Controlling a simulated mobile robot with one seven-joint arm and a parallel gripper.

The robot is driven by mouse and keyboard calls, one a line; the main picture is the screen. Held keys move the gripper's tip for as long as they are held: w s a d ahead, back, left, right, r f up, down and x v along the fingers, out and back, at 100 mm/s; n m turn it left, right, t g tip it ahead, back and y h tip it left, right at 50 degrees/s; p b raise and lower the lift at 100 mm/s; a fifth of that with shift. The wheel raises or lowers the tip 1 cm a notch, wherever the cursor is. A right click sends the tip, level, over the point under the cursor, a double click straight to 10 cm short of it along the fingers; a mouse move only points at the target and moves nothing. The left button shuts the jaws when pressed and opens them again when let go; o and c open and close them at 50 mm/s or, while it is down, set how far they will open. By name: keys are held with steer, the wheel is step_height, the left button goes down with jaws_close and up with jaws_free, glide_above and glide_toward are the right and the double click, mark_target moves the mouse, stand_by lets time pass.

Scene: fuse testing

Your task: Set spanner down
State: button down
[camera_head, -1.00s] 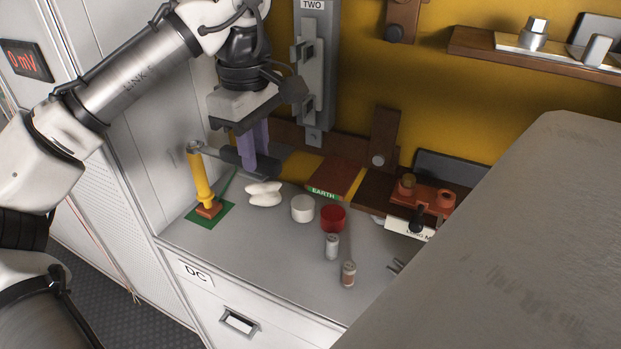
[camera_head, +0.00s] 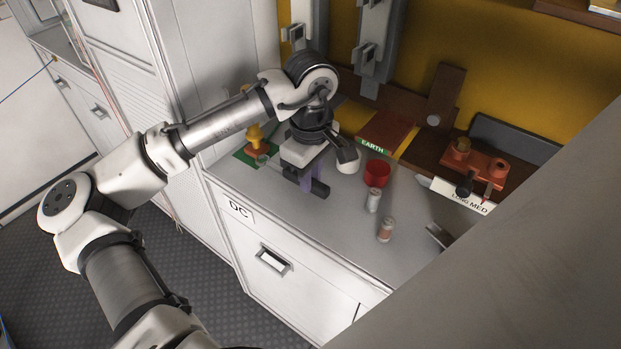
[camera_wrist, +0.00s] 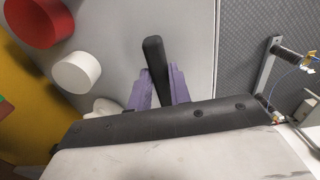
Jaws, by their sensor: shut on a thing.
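My gripper (camera_head: 308,184) has purple fingers, shut on the dark handle of the spanner (camera_head: 319,188). It is low over the grey counter (camera_head: 330,240), near the front edge above the DC label. The spanner's metal end (camera_head: 263,160) shows to the left of the gripper, near the green mat (camera_head: 241,157); its middle is hidden. In the wrist view the black handle (camera_wrist: 154,62) stands between the fingers of my gripper (camera_wrist: 158,88), over the grey counter (camera_wrist: 190,35). I cannot tell whether the spanner touches the counter.
A yellow post (camera_head: 254,136) stands on the mat, partly behind my arm. A white round pot (camera_head: 347,163) and a red pot (camera_head: 376,173) are right of the gripper. Two small cylinders (camera_head: 373,200) (camera_head: 385,230) stand nearer the front. Open counter lies between them and the gripper.

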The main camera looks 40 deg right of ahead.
steer(key=shift+f, duration=0.9)
steer(key=shift+f, duration=0.15)
steer(key=c, duration=1.3)
jaws_free()
step_height(320, 180, up, 12)
steer(key=shift+r+b, duration=0.2)
steer(key=shift+b, duration=0.1)
